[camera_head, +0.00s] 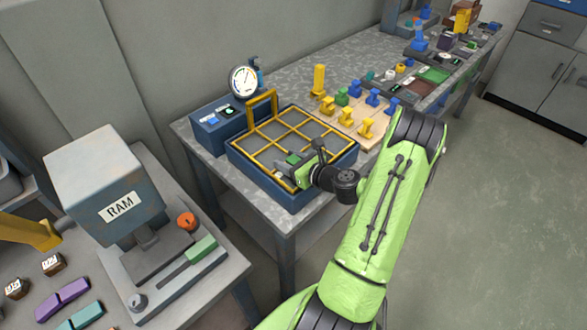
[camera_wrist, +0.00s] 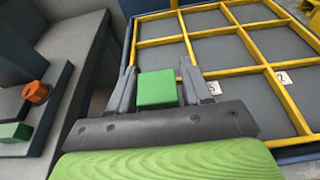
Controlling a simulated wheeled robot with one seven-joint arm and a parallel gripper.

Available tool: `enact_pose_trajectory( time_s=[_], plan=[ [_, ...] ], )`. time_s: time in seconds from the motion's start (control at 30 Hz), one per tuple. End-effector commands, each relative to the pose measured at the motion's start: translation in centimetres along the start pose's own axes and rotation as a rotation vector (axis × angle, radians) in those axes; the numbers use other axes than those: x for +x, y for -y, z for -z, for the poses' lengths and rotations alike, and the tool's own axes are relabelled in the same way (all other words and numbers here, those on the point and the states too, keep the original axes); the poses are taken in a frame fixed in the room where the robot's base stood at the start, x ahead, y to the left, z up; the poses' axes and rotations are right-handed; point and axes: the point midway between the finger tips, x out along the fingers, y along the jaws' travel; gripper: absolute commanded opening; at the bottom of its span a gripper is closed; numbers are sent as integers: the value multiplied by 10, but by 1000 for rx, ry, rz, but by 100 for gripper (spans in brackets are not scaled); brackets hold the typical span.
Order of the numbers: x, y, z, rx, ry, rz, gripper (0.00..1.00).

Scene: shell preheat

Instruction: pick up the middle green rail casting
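A green rail casting (camera_wrist: 157,90) shows between the two fingers of my gripper (camera_wrist: 158,80) in the wrist view. The left finger is very near its side, and a thin gap shows at the right finger. In the head view the green casting (camera_head: 293,158) is at the front left of the yellow-gridded tray (camera_head: 335,158), partly hidden by my gripper (camera_head: 304,167). I cannot tell whether it rests on the tray floor.
A ram press (camera_head: 108,185) with an orange knob (camera_head: 186,221) stands on the left table. A blue control box (camera_head: 214,127) and a gauge (camera_head: 243,82) are behind the tray. Yellow, blue and green parts stand on a board to the right. Grid bars surround my fingers.

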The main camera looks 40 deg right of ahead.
Motion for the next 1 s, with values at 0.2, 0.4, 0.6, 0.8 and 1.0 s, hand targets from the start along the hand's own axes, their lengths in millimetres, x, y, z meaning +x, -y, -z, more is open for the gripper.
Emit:
enact_pose_trajectory(
  time_s=[0.2, 0.4, 0.6, 0.8, 1.0],
  plan=[
    [0, 0, 0, 0, 0, 0, 15],
    [0, 0, 0, 0, 1, 0, 3],
    [-5, 0, -17, -4, 2, 1, 2],
    [-21, 0, -68, -7, 2, 0, 2],
    [-30, 0, -95, -1, 0, 1, 2]
  ],
)
